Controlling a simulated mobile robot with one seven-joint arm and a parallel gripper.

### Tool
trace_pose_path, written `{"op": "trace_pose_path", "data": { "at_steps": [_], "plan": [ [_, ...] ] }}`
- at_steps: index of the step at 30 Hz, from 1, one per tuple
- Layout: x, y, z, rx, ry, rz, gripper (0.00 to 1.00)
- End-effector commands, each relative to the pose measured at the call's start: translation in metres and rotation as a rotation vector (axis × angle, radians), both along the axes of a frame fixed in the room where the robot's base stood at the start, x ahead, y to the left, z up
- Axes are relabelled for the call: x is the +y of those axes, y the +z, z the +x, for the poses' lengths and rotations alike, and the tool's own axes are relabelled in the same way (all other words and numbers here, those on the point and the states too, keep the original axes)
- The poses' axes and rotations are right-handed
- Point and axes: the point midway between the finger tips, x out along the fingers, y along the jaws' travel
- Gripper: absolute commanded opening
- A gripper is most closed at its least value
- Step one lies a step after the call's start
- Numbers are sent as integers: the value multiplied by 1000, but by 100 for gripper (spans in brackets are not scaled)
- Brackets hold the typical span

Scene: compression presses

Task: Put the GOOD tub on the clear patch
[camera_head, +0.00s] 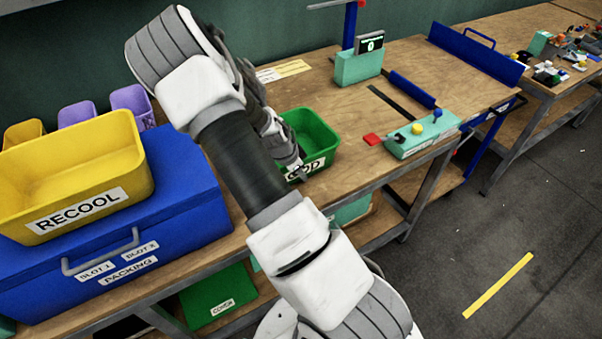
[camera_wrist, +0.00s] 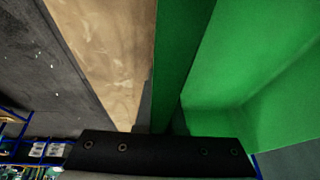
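The green GOOD tub (camera_head: 318,136) stands on the wooden bench, just right of my arm. My arm covers its left part and some of its label. My gripper (camera_head: 295,168) is at the tub's near left wall. In the wrist view, the tub's green wall (camera_wrist: 183,65) rises close in front of the gripper's dark body (camera_wrist: 165,152), with the inside of the tub to the right. The fingertips are mostly hidden, so I cannot tell whether they are closed on the wall. Bare bench top (camera_head: 350,122) shows right of the tub; I see no marked patch.
A yellow RECOOL tub (camera_head: 130,155) sits on a blue PACKING box (camera_head: 190,180) at left. A control box (camera_head: 425,136) with a red tab stands right of the bare wood. A green stand with a small screen (camera_head: 358,66) is at the back. Bench edge lies in front.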

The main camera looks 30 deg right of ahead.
Motion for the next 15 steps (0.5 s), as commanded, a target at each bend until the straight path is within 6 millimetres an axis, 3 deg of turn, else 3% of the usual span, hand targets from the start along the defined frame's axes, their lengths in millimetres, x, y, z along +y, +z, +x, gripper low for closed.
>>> {"op": "trace_pose_path", "data": {
  "at_steps": [1, 5, 15],
  "plan": [
    [0, 0, 0, 0, 0, 0, 14],
    [0, 0, 0, 0, 0, 0, 35],
    [0, 3, 0, 0, 0, 0, 35]
  ]
}}
